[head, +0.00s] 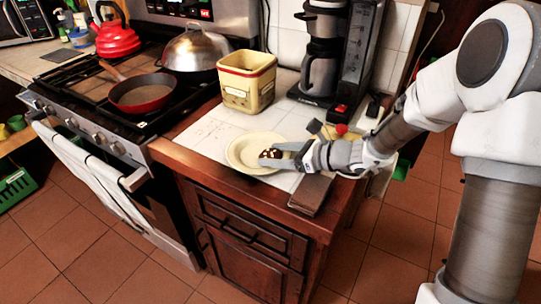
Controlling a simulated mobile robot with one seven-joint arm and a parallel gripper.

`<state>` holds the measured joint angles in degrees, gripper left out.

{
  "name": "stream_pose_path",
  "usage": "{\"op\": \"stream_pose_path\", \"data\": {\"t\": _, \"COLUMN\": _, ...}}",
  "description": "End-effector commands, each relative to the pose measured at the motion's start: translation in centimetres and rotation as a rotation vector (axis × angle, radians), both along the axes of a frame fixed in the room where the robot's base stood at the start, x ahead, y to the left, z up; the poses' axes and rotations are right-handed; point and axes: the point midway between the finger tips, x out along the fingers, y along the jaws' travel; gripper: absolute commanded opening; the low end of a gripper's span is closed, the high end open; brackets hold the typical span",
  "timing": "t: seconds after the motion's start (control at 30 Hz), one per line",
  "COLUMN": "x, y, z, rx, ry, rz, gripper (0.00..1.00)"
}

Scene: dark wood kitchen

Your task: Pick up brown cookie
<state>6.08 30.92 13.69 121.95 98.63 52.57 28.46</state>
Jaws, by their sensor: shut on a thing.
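A dark brown cookie (272,153) with light spots shows at the fingertips of my gripper (268,157). My gripper reaches in from the right, low over a cream plate (236,158) on the white counter, and is shut on the cookie. Part of the cookie is hidden by the fingers. I cannot tell whether the cookie still touches the plate.
A yellow canister (247,82) stands behind the plate, and a black coffee maker (323,50) stands at the back. A brown flat object (311,193) lies at the counter's front edge. A stove with a red pan (143,93) is left.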

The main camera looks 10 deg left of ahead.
Motion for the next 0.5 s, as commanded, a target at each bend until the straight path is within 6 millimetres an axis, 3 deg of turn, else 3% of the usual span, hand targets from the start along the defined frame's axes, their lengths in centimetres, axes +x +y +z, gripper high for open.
{"op": "stream_pose_path", "data": {"t": 0.27, "x": 0.0, "y": 0.0, "z": 0.3, "rx": 0.000, "ry": 0.000, "rz": -0.001, "gripper": 0.18}}
{"op": "stream_pose_path", "data": {"t": 0.5, "x": 0.0, "y": 0.0, "z": 3.4, "rx": -0.001, "ry": -0.005, "rz": 0.001, "gripper": 0.18}}
